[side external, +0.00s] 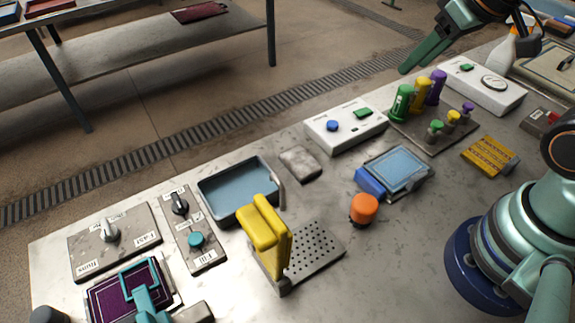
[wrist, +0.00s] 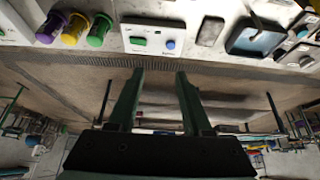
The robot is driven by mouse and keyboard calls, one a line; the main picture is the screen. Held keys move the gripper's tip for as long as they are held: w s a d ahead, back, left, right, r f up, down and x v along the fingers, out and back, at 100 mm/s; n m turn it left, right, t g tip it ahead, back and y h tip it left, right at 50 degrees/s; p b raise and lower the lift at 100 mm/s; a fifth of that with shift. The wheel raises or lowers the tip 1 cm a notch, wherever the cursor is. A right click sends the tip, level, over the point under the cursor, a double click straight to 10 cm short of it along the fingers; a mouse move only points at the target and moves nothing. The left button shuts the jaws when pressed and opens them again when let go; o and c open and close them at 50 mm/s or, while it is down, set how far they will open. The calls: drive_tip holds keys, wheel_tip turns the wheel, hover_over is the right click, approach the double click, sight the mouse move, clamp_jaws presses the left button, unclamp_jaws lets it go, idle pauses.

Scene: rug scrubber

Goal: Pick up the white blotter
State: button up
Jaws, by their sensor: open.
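A pale grey, flat, rounded slab (side external: 300,163) lies on the table between the blue-grey tray and a white button box; it may be the white blotter, but its colour looks more grey than white. It also shows at the top of the wrist view (wrist: 210,31). My gripper (side external: 425,48) is high at the top right of the side view, well away from the slab and past the coloured knobs. In the wrist view my gripper (wrist: 160,75) has its two green fingers apart with nothing between them.
The blue-grey tray (side external: 210,185) is left of the slab. The white button box (side external: 322,132) and a plate with coloured knobs (side external: 445,138) stand to the right. A yellow-handled press (side external: 265,235), an orange knob (side external: 364,209) and a blue-framed pad (side external: 400,168) are nearer the front.

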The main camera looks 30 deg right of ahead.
drive_tip(key=o, duration=0.8)
drive_tip(key=g, duration=0.6)
hover_over(300, 160)
wheel_tip(300, 160, down, 13)
drive_tip(key=f, duration=0.6)
drive_tip(key=shift+w+d+f, duration=0.15)
drive_tip(key=shift+w+f, duration=0.05)
drive_tip(key=shift+s+f, duration=0.2)
drive_tip(key=shift+f, duration=2.4)
